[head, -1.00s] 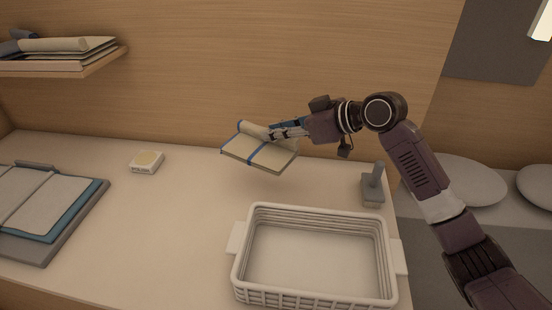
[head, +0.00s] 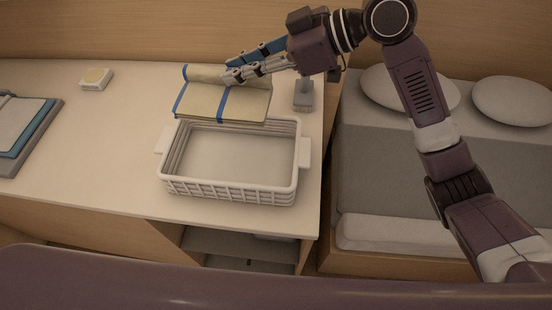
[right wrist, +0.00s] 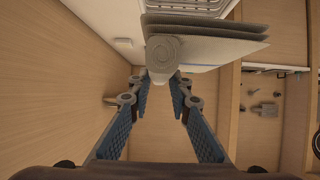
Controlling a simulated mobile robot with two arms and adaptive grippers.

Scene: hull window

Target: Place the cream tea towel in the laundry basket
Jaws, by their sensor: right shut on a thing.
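The cream tea towel (head: 205,101) is folded, with blue stripes and a rolled edge. My right gripper (head: 232,76) is shut on it at the rolled edge and holds it up, about level. In the head view the towel overlaps the back rim of the white laundry basket (head: 228,191), which stands empty on the counter. The height between towel and basket is hard to tell. In the right wrist view the folded towel (right wrist: 215,33) hangs beyond the fingers (right wrist: 163,82), with part of the basket (right wrist: 188,4) behind it. My left gripper is not in view.
A small white box (head: 96,79) lies at the back left, and a grey tray (head: 48,117) with folded cloths at the far left. The counter (head: 105,150) between is clear. A bed with pillows (head: 410,88) is to the right.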

